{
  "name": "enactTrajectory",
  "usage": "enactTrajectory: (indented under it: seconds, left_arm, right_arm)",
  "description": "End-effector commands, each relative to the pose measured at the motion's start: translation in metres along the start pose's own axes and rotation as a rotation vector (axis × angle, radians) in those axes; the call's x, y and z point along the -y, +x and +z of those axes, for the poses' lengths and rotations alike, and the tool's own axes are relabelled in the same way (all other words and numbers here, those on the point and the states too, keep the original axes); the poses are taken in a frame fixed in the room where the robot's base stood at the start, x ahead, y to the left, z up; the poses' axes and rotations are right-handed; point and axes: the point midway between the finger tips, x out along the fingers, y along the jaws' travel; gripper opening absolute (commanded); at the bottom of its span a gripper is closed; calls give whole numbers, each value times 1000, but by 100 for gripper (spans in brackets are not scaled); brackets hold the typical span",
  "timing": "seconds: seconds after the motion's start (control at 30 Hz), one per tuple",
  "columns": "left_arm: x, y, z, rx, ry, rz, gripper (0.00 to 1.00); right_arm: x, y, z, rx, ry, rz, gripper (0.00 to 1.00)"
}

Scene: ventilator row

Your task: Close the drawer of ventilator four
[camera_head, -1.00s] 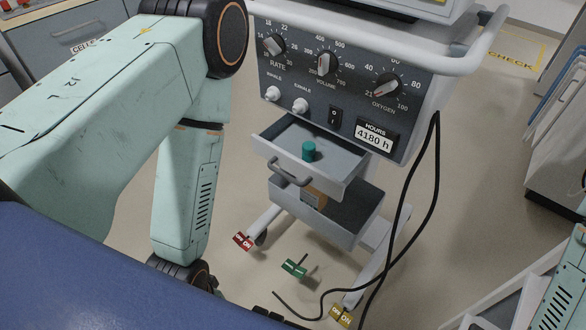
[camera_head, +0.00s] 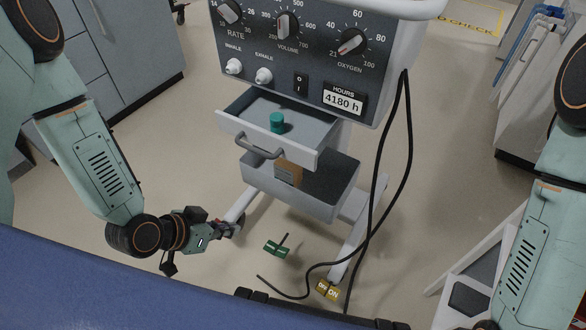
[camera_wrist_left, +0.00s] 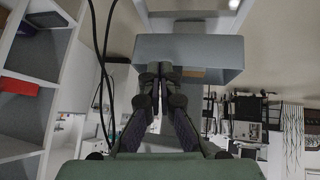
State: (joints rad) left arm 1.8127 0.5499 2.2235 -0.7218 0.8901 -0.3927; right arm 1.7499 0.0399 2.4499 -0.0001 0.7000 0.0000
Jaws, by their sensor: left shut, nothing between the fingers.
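The ventilator (camera_head: 300,75) stands ahead in the head view, its plate reading 4180 h. Its drawer (camera_head: 310,152) is pulled out, with a dark handle (camera_head: 258,149) on the front. A teal cylinder (camera_head: 277,122) is inside it. My left gripper (camera_head: 236,226) is low and left of the drawer, apart from the handle. Its fingers (camera_wrist_left: 160,72) are shut and empty in the left wrist view. A grey box-like part (camera_wrist_left: 215,52) lies beyond them there; I cannot tell whether it is the drawer or the lower bin. My right gripper is out of view.
A lower grey bin (camera_head: 318,203) holding a brown box (camera_head: 288,171) sits under the drawer. Black cables (camera_head: 408,150) hang at the ventilator's right. Grey cabinets (camera_head: 120,50) stand back left.

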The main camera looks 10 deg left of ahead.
Motion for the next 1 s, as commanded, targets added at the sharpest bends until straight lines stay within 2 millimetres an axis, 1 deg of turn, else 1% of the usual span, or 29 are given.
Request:
enactTrajectory:
  seconds: [0.03, 0.13, 0.2, 0.27, 0.3, 0.37, 0.4, 0.47, 0.5, 0.6, 0.7, 0.8, 1.0]
  left_arm:
    - [8, 3, -13, -82, 106, 10, 0]
    - [16, 1, -40, -240, 351, 27, 0]
    - [19, -5, -57, -350, 533, 25, 0]
    - [19, -11, -69, -444, 694, 16, 0]
    - [19, -16, -76, -506, 804, 7, 0]
    - [16, -26, -85, -601, 972, -11, 0]
    - [13, -32, -89, -664, 1086, -27, 0]
    - [5, -43, -95, -763, 1262, -51, 0]
    - [-1, -50, -97, -826, 1370, -67, 0]
    - [-17, -65, -100, -963, 1597, -108, 0]
    - [-28, -75, -101, -1050, 1731, -157, 0]
    - [-29, -77, -102, -1072, 1796, -205, 0]
    - [-34, -71, -106, -1076, 1827, -223, 0]
  right_arm:
    - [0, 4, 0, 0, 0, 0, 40]
    - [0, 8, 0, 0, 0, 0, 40]
    - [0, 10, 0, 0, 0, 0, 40]
    - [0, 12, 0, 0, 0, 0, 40]
    - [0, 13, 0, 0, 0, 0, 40]
    - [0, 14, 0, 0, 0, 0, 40]
    - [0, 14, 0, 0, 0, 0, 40]
    - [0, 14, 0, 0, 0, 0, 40]
    - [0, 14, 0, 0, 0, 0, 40]
    - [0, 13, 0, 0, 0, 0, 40]
    - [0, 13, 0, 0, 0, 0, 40]
    - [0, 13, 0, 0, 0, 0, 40]
    - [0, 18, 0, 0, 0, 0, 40]
